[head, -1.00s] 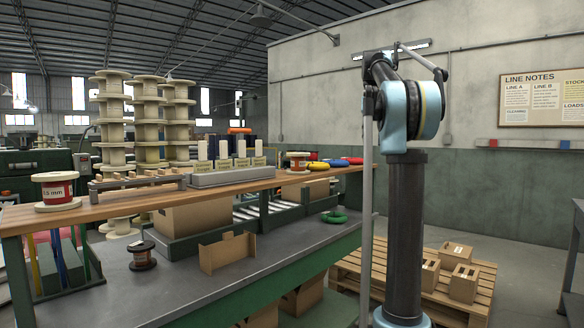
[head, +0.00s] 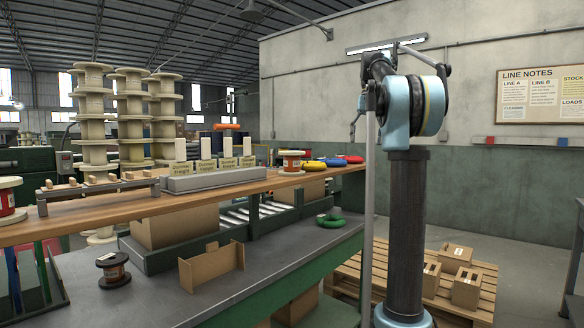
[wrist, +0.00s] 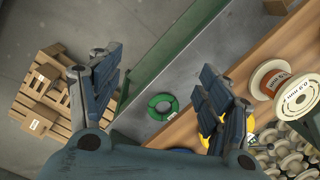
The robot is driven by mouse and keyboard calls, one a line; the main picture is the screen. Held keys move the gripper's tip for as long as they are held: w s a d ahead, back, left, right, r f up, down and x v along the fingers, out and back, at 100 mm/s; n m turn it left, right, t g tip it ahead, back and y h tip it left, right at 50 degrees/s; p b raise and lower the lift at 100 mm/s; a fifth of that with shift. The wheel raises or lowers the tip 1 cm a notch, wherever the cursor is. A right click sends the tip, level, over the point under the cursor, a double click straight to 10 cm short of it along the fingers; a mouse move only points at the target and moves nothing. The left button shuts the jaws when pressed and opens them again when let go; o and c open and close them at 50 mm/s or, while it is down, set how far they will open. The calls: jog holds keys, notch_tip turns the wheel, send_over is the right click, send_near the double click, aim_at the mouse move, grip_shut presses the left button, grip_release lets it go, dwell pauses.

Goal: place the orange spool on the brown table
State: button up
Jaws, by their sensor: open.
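A pale-flanged spool with orange-red winding (head: 292,161) stands on the brown wooden table top (head: 120,219), towards its far end in the head view. A flat orange coil (head: 227,127) also shows farther back; what it rests on is unclear. My gripper (wrist: 160,68) is open and empty in the wrist view, its two dark fingers wide apart above the bench. Beyond its right finger, two pale spools lie over the brown surface, one with an orange-brown winding (wrist: 257,88). In the head view, only a small part of my gripper shows, left of the arm.
A green ring (wrist: 162,107) lies on the grey bench between the fingers. Yellow (head: 313,165), blue (head: 334,162) and red (head: 354,159) coils sit near the orange-red spool. A label-holder block (head: 220,179) and a rack (head: 98,190) occupy the brown top. A pallet with boxes (head: 455,259) stands right.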

jog(key=o, duration=0.4)
jog(key=a+f+n+y, duration=0.1)
jog(key=a+f+y, duration=0.1)
jog(key=a+f+n+t, duration=0.1)
jog(key=f, duration=0.1)
jog(key=shift+w+a+n+y, duration=0.3)
jog(key=shift+w+a+y, duration=0.1)
jog(key=shift+c, duration=0.2)
jog(key=n+t+y, duration=0.9)
jog(key=n+y, duration=0.2)
jog(key=y, duration=0.1)
send_near(292, 160)
jog(key=x, duration=0.4)
jog(key=w+d+x, duration=0.1)
jog(key=x, duration=0.3)
jog(key=w+x, duration=0.1)
jog(key=x, duration=0.2)
jog(key=shift+w+a+f, duration=0.15)
jog(key=shift+w+f, duration=0.1)
jog(key=shift+w, duration=0.15)
